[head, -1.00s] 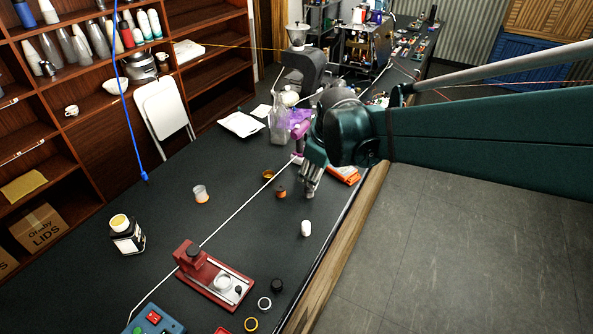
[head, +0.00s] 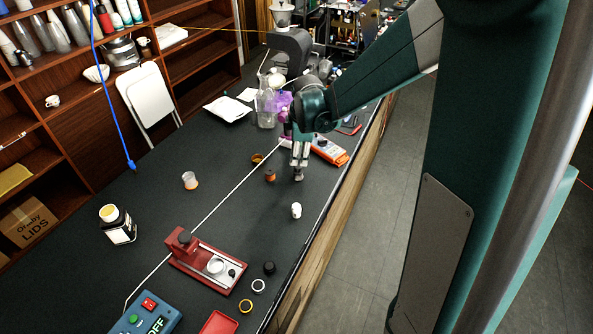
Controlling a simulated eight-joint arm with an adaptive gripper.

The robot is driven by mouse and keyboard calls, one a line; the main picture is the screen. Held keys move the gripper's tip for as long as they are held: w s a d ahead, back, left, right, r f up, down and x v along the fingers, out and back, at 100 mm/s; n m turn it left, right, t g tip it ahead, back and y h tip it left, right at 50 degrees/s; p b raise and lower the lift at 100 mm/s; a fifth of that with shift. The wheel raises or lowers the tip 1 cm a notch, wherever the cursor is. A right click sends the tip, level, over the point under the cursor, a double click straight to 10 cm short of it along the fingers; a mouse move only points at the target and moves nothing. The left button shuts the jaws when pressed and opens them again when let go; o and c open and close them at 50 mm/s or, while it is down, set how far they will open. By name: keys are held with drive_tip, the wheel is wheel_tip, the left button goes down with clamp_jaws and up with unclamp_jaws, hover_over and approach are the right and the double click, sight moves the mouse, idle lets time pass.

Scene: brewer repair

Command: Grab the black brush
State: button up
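I cannot make out a black brush in the head view. My gripper (head: 299,178) points down over the far right part of the dark bench (head: 190,220), near its wooden edge. Its fingers look close together and nothing is clearly seen between them; the view is too small to tell whether it is open or shut. A small white bottle-like piece (head: 296,211) stands just in front of it. A small orange-and-dark piece (head: 270,176) is to its left. My arm hides part of the far bench.
An orange device (head: 330,151) lies right behind my gripper. A red fixture (head: 205,262), a blue control box (head: 145,322), a labelled jar (head: 117,225) and a small cup (head: 190,181) stand nearer. A blue cable (head: 112,110) hangs at left. The bench middle is mostly clear.

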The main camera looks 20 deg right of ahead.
sight(298, 167)
drive_tip(key=w+f+n, duration=0.1)
drive_tip(key=f, duration=0.1)
drive_tip(key=w+d+f, duration=0.1)
drive_tip(key=w+f, duration=0.1)
drive_tip(key=f, duration=0.1)
drive_tip(key=w+f+n, duration=0.1)
drive_tip(key=f, duration=0.2)
drive_tip(key=shift+w+d+n+g, duration=0.3)
drive_tip(key=shift+w+d+g, duration=0.05)
drive_tip(key=shift+w+g, duration=0.05)
drive_tip(key=shift+x, duration=1.25)
drive_tip(key=shift+f, duration=0.15)
drive_tip(key=shift+p+x, duration=0.6)
drive_tip(key=shift+x, duration=1.85)
drive_tip(key=shift+s, duration=0.1)
drive_tip(key=shift+c, duration=0.6)
drive_tip(key=c, duration=0.9)
